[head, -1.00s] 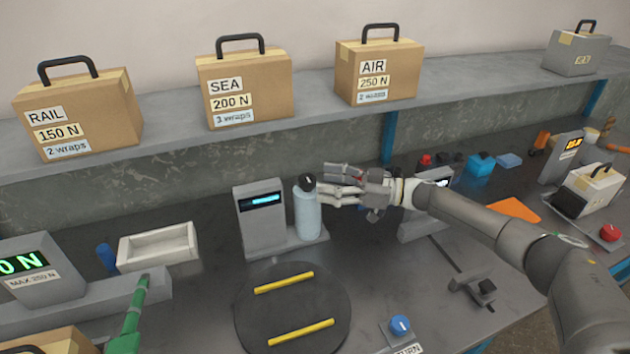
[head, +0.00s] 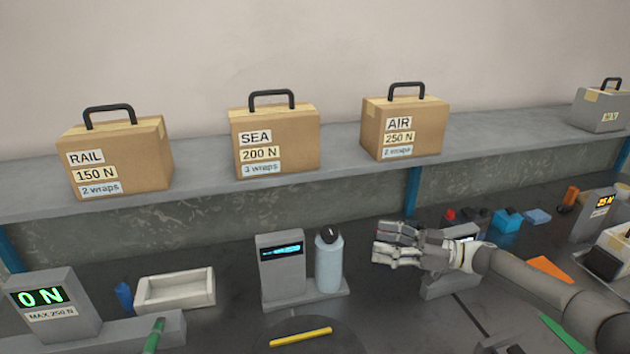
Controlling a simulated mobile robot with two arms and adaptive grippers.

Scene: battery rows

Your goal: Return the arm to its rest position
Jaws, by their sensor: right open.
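My right gripper (head: 397,245) is open and empty, its fingers pointing left above the dark bench. Its arm (head: 530,275) comes in from the right. A pale blue bottle (head: 328,265) with a black cap stands upright on the base of a grey device (head: 281,265) with a lit blue display. A gap separates the fingertips from the bottle. My left gripper is not in view.
A shelf (head: 340,172) behind carries the RAIL (head: 140,160), SEA (head: 300,140) and AIR (head: 430,125) boxes. A white tray (head: 146,303) and a 0 N display (head: 52,310) stand at left. A blue block (head: 507,221) and an orange sheet (head: 550,268) lie right.

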